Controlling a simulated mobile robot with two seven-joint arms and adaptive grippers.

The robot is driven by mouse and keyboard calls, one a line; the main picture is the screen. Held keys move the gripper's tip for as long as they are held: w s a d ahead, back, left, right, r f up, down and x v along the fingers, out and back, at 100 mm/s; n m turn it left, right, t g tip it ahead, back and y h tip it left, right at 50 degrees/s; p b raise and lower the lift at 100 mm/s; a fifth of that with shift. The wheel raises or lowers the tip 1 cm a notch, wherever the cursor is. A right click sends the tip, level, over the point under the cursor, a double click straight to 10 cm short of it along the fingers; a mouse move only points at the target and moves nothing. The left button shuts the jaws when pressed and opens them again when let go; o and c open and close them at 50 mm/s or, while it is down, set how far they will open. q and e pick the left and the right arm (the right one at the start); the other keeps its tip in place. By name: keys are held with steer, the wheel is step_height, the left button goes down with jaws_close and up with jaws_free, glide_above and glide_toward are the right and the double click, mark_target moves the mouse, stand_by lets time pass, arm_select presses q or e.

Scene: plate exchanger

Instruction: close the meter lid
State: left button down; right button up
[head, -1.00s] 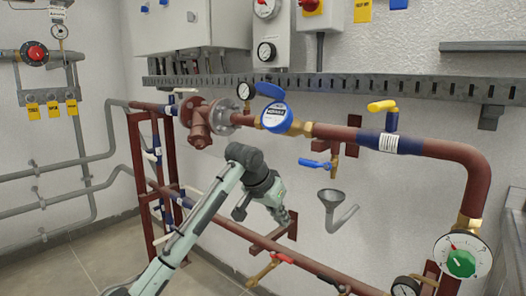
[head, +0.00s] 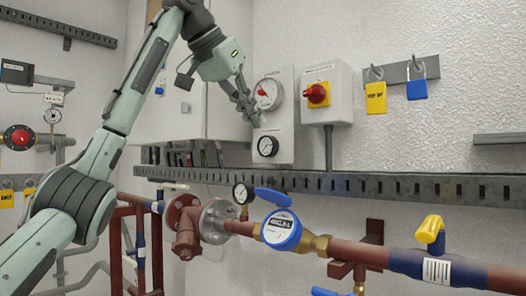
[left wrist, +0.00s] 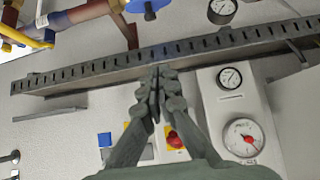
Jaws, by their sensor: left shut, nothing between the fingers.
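The water meter (head: 281,230) has a blue body and a white dial face with a digit counter, and sits on the brown pipe right of the flange. Its blue lid (head: 273,197) stands open, tilted up at the back of the meter. My left gripper (head: 250,114) is shut and empty, in front of the gauge panel, above and left of the meter and apart from it. In the left wrist view the gripper's fingers (left wrist: 157,72) are together. A blue round part (left wrist: 148,6) shows at the top edge there, largely cut off. My right gripper is not in view.
A slotted rail (head: 340,186) runs along the wall just above the meter. A small gauge (head: 243,193) stands left of the lid. Space in front of the meter looks clear.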

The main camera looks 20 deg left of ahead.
arm_select(q)
glide_above(268, 179)
steer(key=w, duration=0.2)
step_height(268, 179, down, 7)
steer(key=shift+s+f+p, duration=0.15)
steer(key=shift+s+f, duration=0.3)
steer(key=shift+f, duration=0.2)
steer(key=shift+s+f+p, duration=0.15)
steer(key=shift+s+f, duration=0.3)
steer(key=shift+f, duration=0.15)
steer(key=shift+s+f, duration=0.15)
steer(key=shift+f, duration=0.1)
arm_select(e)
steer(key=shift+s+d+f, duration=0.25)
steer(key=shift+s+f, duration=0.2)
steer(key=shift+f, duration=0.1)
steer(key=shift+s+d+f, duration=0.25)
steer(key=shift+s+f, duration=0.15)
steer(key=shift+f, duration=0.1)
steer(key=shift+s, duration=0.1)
